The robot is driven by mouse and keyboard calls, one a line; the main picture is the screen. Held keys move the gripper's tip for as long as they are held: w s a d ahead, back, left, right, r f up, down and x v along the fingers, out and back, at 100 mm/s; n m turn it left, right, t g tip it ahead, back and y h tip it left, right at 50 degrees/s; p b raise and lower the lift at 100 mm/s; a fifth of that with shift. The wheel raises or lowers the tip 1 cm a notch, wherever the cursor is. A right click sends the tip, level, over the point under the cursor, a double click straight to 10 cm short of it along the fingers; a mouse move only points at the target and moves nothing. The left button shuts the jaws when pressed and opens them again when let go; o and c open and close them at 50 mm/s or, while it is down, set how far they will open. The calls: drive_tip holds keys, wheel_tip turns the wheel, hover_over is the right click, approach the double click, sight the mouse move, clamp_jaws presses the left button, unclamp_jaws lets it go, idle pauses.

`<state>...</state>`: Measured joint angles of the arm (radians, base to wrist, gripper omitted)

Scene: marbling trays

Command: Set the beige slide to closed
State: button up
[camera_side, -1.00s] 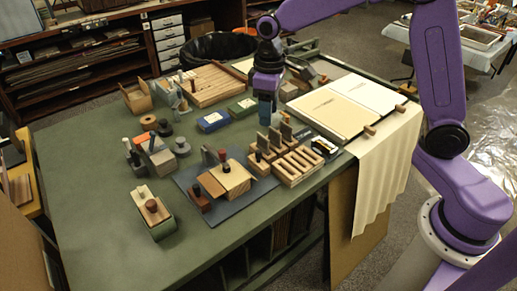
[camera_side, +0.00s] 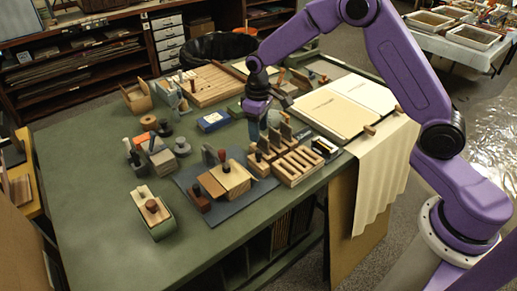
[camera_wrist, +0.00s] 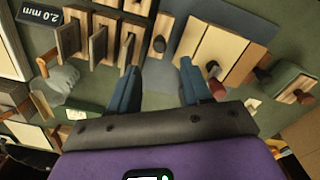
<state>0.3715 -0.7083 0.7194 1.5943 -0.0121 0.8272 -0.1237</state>
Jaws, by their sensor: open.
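A green block (camera_side: 163,228) at the table's front left has a pale wooden top piece (camera_side: 142,194) with a reddish-brown knob (camera_side: 152,205). A pale wooden box (camera_side: 236,180) with a dark knob stands on a grey mat; it appears in the wrist view (camera_wrist: 222,48). Several pieces are pale wood, so I cannot tell for certain which is the beige slide or how far it stands from closed. My gripper (camera_side: 254,127) is open and empty, above the table behind the slotted wooden rack. Its two blue fingers (camera_wrist: 160,66) stand apart in the wrist view.
The slotted wooden rack (camera_side: 289,171) with upright plates stands close to my gripper. Blue (camera_side: 213,121) and green boxes lie behind. Pale sheets (camera_side: 345,105) cover the back right. The grey mat (camera_side: 220,213) lies in front. Open table shows at the front left (camera_side: 90,180).

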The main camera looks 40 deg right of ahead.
sight(259, 151)
wheel_tip(259, 151, down, 8)
drive_tip(key=shift+f, duration=0.2)
drive_tip(key=shift+c, duration=0.4)
